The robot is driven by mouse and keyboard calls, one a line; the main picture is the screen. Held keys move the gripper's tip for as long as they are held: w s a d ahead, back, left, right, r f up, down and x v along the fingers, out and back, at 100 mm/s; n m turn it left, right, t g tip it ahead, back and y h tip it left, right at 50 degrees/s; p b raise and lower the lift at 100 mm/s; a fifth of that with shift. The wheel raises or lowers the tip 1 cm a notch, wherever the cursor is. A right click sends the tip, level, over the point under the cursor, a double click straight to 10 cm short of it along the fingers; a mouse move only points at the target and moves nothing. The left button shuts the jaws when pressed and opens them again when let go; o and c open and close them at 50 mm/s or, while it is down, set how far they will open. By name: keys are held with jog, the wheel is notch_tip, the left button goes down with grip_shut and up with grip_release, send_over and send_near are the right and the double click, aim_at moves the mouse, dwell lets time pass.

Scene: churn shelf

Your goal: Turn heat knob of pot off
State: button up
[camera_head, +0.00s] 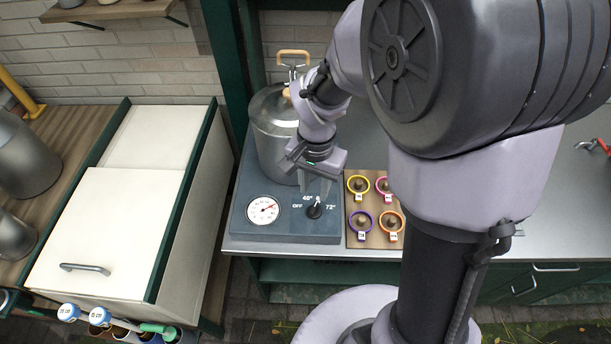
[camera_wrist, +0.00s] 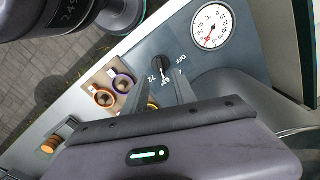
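The black heat knob (camera_head: 314,211) sits on the dark front panel (camera_head: 290,228) of the metal pot (camera_head: 271,130), with OFF at its left, 40° above and 72° at its right. Its pointer seems to stand near 40°, but this is hard to read. The knob also shows in the wrist view (camera_wrist: 160,68). My gripper (camera_head: 319,194) points down just above and behind the knob. In the wrist view its fingers (camera_wrist: 162,84) are apart, with the knob just beyond and between their tips. I see no clear contact. The pot is partly hidden by my arm.
A round temperature dial (camera_head: 263,210) is left of the knob. A wooden board (camera_head: 374,240) with several coloured rings (camera_head: 360,221) lies close on its right. A white-lidded chest (camera_head: 110,225) stands left. The metal counter (camera_head: 460,190) looks mostly clear where visible.

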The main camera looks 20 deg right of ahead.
aim_at(313, 208)
notch_tip(313, 208, down, 8)
jog(key=shift+f+b, duration=0.1)
jog(key=shift+b, duration=1)
jog(key=shift+c, duration=0.4)
grip_shut()
